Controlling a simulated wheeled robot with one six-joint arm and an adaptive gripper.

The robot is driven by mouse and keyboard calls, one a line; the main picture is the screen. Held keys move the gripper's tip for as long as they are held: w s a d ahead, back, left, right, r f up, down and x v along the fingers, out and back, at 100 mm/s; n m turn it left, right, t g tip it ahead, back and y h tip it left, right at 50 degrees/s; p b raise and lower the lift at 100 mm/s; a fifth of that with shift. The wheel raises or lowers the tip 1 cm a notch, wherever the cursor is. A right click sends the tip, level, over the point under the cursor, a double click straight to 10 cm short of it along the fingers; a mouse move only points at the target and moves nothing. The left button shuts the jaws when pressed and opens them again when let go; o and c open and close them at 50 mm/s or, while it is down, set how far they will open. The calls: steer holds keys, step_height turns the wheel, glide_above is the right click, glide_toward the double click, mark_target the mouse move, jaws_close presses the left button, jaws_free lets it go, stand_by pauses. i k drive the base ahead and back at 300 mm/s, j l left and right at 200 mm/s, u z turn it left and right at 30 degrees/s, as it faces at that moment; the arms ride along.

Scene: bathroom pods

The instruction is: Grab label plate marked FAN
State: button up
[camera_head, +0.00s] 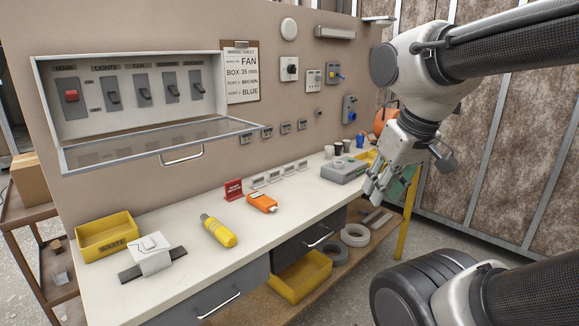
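Several small grey-white label plates stand in a row along the back of the white bench. They are a left one (258,181), two middle ones (274,175) (288,169) and a right one (301,164). Their lettering is too small to read, so I cannot tell which is marked FAN. The work sheet (242,72) on the wall shows FAN in large print. My gripper (375,192) hangs to the right of the plates, near the right end of the bench and apart from them. Its fingers point down and left, seen nearly edge-on; nothing visible is held.
The switch box (138,85) has its clear cover (160,145) hanging open above the bench. On the bench (190,260) are a red sign (233,190), an orange tool (262,202), a yellow tool (218,231), a yellow waste bin (106,238) and a grey case (343,171).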

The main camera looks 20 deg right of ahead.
mark_target(274, 176)
steer(key=i+l+u, duration=0.1)
steer(key=l, duration=0.9)
steer(key=i+l+u, duration=0.15)
steer(key=l, duration=0.35)
